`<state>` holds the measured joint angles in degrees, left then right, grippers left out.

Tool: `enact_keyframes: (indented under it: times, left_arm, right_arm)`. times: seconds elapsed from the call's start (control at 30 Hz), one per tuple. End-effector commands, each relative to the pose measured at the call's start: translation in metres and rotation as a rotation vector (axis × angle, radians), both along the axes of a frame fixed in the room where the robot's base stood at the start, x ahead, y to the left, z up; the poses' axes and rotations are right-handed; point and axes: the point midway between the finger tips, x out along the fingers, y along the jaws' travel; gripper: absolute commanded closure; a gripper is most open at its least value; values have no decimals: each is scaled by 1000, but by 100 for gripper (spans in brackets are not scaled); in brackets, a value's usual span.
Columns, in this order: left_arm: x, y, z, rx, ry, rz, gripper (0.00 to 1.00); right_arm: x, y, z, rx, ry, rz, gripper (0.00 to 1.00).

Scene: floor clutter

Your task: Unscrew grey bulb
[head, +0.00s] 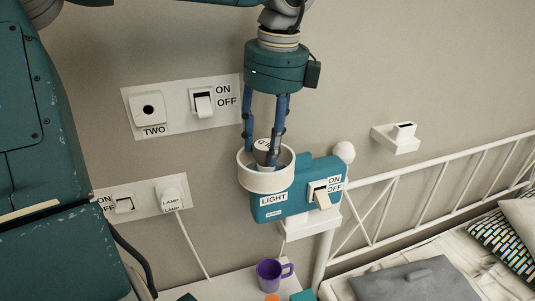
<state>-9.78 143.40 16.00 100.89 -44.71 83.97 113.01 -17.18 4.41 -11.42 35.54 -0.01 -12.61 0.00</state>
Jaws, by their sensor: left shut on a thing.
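The bulb (263,144) has a pale round top with partly hidden lettering. It sits in the white ring-shaped shade (265,183) of the teal light unit (295,203), labelled LIGHT. My left gripper (265,159) points down into the shade from above. Its two blue fingers are shut on the bulb, one on each side. The bulb's lower part and its socket are hidden by the shade and a finger. My right gripper is not in view.
The unit's ON/OFF switch (321,195) is right of the shade. A wall plate marked TWO (153,131) and a lamp plug plate (147,205) are to the left. A purple mug (268,276) stands below. A white bed rail (430,165) is at right.

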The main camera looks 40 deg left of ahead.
Motion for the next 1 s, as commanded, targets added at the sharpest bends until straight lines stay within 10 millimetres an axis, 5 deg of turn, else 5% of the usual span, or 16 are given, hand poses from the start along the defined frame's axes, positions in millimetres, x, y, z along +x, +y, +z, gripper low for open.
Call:
enact_keyframes:
  times: [0.33,0.63,1.0]
  left_arm:
    - [1,0,-1,2,-1,118,65]
    - [2,0,0,0,-1,486,65]
    - [2,0,0,1,-1,541,65]
  right_arm:
    - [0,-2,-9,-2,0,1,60]
    - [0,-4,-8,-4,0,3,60]
    - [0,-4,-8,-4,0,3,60]
